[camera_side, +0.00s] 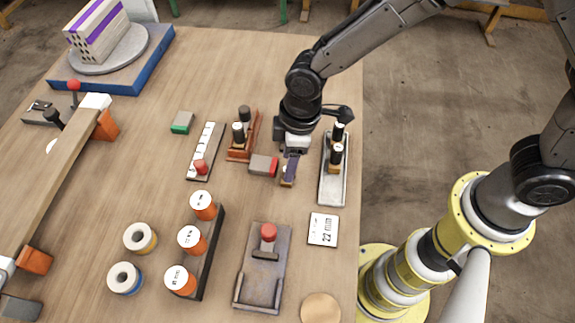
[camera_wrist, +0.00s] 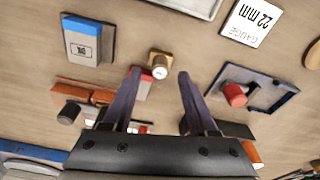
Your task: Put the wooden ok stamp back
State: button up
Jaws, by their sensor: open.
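The wooden stamp (camera_wrist: 160,62) shows in the wrist view as a small tan block with a dark-banded handle and a round white, marked top. It appears to stand on the table. My gripper (camera_wrist: 159,76) is open, with its two purple-grey fingers to either side of the stamp's top and visible gaps.
A grey block with a red end (camera_side: 260,164) lies close left of my gripper. A grey tray (camera_side: 331,193) holding black-handled pieces is close right. A blue-ended block (camera_wrist: 88,45), a gauge plate (camera_side: 324,229) and a red-knobbed fixture (camera_side: 262,285) are nearby.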

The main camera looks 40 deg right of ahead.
notch_tip(320, 180, up, 9)
jog(key=d, duration=0.1)
jog(key=shift+s, duration=0.3)
jog(key=s+d+r+m+t, duration=0.1)
jog(key=s+d+r+m, duration=0.15)
jog(key=d+r, duration=0.35)
jog(key=s+d+r+m+t, duration=0.1)
jog(key=s+d+r+m, duration=0.2)
jog(key=d, duration=0.5)
jog(key=s+d+r+m+t+h, duration=0.1)
jog(key=s+d+m, duration=0.4)
jog(key=s+d, duration=0.5)
notch_tip(320, 180, up, 2)
jog(key=shift+d+m+t, duration=0.25)
jog(key=shift+m+t, duration=0.1)
jog(key=shift+t, duration=0.55)
